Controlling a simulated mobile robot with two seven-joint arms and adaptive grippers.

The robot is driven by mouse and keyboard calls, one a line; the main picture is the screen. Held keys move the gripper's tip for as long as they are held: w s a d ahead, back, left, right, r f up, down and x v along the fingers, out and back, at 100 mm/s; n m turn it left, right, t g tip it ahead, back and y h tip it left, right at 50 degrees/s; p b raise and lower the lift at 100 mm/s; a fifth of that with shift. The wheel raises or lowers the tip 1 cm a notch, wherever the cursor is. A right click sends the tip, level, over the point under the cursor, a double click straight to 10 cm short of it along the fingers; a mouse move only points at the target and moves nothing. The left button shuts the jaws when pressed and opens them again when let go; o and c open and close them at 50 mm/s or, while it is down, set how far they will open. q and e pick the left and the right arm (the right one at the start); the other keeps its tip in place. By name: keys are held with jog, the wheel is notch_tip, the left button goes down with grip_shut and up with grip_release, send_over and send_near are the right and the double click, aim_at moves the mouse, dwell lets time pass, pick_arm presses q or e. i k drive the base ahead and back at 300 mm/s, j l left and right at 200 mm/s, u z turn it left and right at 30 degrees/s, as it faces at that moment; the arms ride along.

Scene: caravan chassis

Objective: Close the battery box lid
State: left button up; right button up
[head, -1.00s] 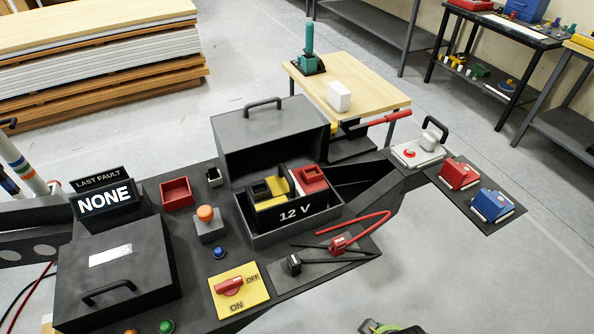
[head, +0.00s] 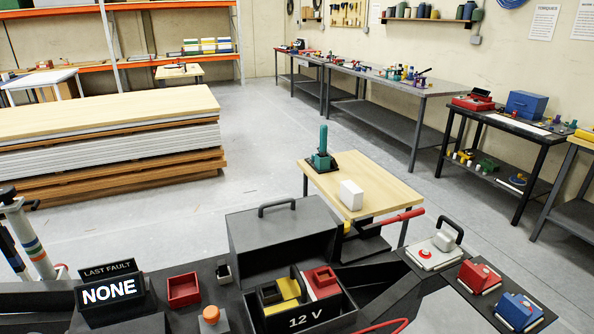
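The battery box (head: 347,318) stands low in the middle of the head view, on the dark chassis. Its dark grey lid (head: 282,243) stands open, raised at the back of the box, with a black handle (head: 277,206) on its upper edge. The battery (head: 308,318), marked 12 V, sits inside the box, with a yellow part (head: 287,289) and a red part (head: 322,282) on top. The bottom of the frame cuts off the front of the box. Neither of my grippers is in view.
A small wooden table (head: 385,195) with a white block (head: 351,195) stands behind the box. A LAST FAULT display (head: 109,291) reading NONE and a red tray (head: 184,290) are to the left. Red and blue units (head: 519,310) are to the right. Stacked boards (head: 110,160) lie behind.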

aim_at(265, 240)
jog(key=i+l+u, duration=0.1)
jog(key=l, duration=0.25)
jog(key=i+l+u, duration=0.1)
jog(key=i+l, duration=0.15)
jog(key=i+l+u, duration=0.1)
jog(key=l, duration=0.35)
